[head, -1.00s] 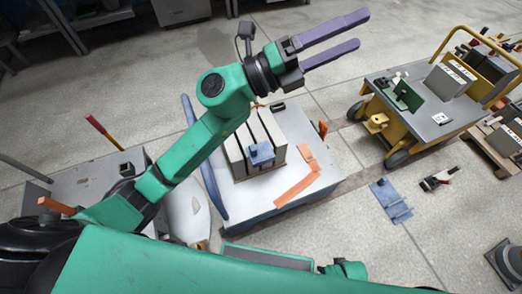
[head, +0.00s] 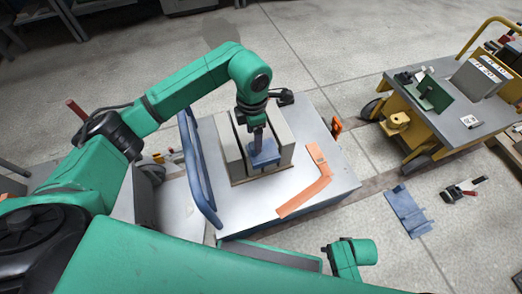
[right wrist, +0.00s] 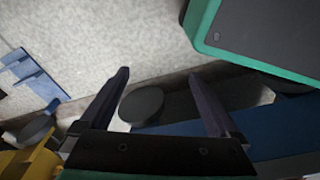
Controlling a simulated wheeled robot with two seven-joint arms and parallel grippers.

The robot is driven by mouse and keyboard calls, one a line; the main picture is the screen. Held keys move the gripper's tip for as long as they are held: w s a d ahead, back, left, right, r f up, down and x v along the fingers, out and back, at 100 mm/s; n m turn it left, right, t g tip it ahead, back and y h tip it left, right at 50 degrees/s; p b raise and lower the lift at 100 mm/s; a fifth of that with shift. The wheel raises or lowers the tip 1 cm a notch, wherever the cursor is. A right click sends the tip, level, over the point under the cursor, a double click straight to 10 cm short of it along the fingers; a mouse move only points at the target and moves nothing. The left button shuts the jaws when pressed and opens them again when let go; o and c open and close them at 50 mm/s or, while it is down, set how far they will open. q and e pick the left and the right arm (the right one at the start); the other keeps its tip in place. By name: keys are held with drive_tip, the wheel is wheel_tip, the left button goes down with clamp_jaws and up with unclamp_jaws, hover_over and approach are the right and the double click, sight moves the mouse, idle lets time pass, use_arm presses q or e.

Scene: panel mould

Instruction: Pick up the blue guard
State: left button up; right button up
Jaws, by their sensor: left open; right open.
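A blue bent plate, which looks like the blue guard (head: 408,210), lies on the floor right of the cart. It also shows at the left edge of the right wrist view (right wrist: 32,78). A smaller blue block (head: 264,154) sits at the front of the grey panel mould (head: 284,132) on the cart. My left gripper (head: 258,138) points down over the mould, directly above or at the blue block; contact cannot be told. My right gripper (right wrist: 160,76) is open and empty, with the guard off to its left.
The silver cart (head: 330,200) has a blue handle (head: 192,165) and carries an orange angled strip (head: 312,185). A yellow trolley (head: 440,118) stands at the right. A black-and-red clamp (head: 462,192) lies near the guard.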

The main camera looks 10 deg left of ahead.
sight(263, 149)
use_arm(q)
wheel_tip(263, 149, down, 5)
drive_tip(key=shift+s+d+r, duration=0.1)
drive_tip(key=shift+r, duration=0.1)
clamp_jaws()
